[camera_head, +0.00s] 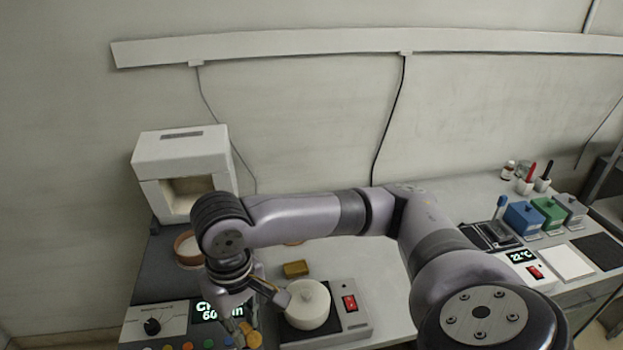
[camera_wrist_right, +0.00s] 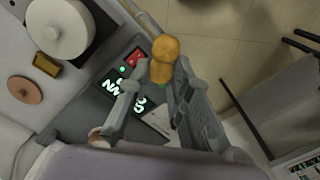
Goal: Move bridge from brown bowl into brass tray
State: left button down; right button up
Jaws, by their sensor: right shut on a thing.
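My right gripper (camera_head: 247,333) is at the bottom of the head view, left of the white round pot and over the front control panel. It is shut on the bridge (camera_head: 253,341), an amber, lumpy piece. In the right wrist view the gripper (camera_wrist_right: 161,74) holds the bridge (camera_wrist_right: 165,47), whose two rounded lobes show at the fingertips. The brass tray (camera_head: 296,269) is a small box on the bench behind the pot, right of my gripper; it also shows in the wrist view (camera_wrist_right: 47,68). The brown bowl (camera_head: 184,250) is partly hidden by my arm. My left gripper is not in view.
The white pot (camera_head: 307,308) stands on a unit with a red switch (camera_head: 349,302), in front of the tray. A white furnace (camera_head: 182,170) stands at the back left. Blue, green and grey boxes (camera_head: 547,212) stand at the right. The bench right of the tray is partly clear.

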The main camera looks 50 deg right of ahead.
aim_at(297, 269)
jog(key=l+u, duration=0.1)
jog(key=l, duration=0.25)
jog(key=k+l+u, duration=0.1)
jog(key=l, duration=0.25)
jog(key=k+l+u, duration=0.1)
jog(key=l, duration=0.3)
jog(key=i+l, duration=0.1)
jog(key=l, duration=0.2)
jog(key=l+u, duration=0.1)
jog(key=l, duration=0.15)
jog(key=i, duration=0.05)
